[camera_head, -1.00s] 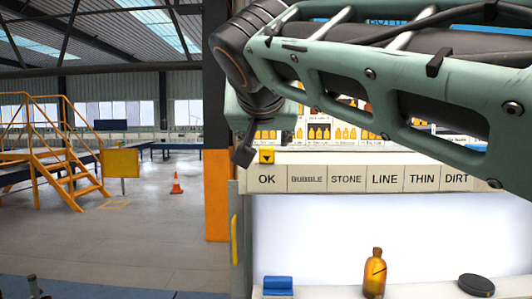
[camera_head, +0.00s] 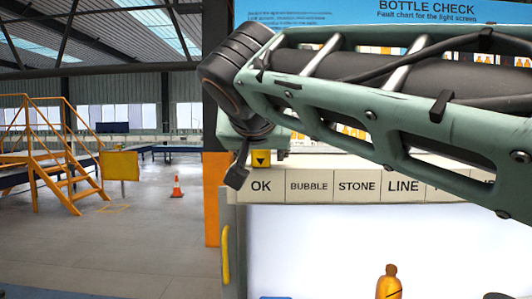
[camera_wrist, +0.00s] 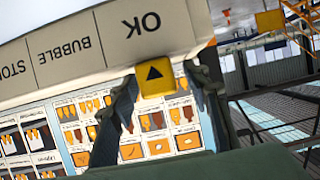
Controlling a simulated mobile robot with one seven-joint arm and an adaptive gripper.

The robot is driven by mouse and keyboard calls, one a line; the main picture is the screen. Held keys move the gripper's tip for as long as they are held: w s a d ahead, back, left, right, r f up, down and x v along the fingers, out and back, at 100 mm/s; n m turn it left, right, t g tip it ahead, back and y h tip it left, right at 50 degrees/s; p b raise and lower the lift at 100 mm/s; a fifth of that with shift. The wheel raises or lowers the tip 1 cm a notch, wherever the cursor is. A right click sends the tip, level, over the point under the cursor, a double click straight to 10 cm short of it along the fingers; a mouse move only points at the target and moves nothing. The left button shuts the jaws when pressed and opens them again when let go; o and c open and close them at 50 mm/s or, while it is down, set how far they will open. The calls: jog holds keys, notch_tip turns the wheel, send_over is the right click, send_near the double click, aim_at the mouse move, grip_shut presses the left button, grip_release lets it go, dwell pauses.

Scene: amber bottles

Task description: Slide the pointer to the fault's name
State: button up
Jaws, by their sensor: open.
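The pointer (camera_head: 261,159) is a small yellow block with a black triangle, above OK at the left end of the label strip (camera_head: 318,187). The strip reads OK, BUBBLE, STONE, LINE; my arm covers the labels farther right. My gripper (camera_head: 237,175) hangs at the strip's left end. In the wrist view the pointer (camera_wrist: 155,76) shows between the spread fingers of my gripper (camera_wrist: 163,88); I cannot tell whether either touches it. The amber bottle (camera_head: 389,281) stands before the white light screen (camera_head: 320,245), its lower part cut off by the frame.
A blue fault chart headed BOTTLE CHECK (camera_head: 425,12) stands behind my arm; its pictures show in the wrist view (camera_wrist: 150,140). A dark round object (camera_head: 497,295) is at the lower right. An orange post (camera_head: 212,195) and open floor lie left.

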jog(key=shift+s, duration=0.1)
jog(key=shift+c, duration=0.2)
grip_shut()
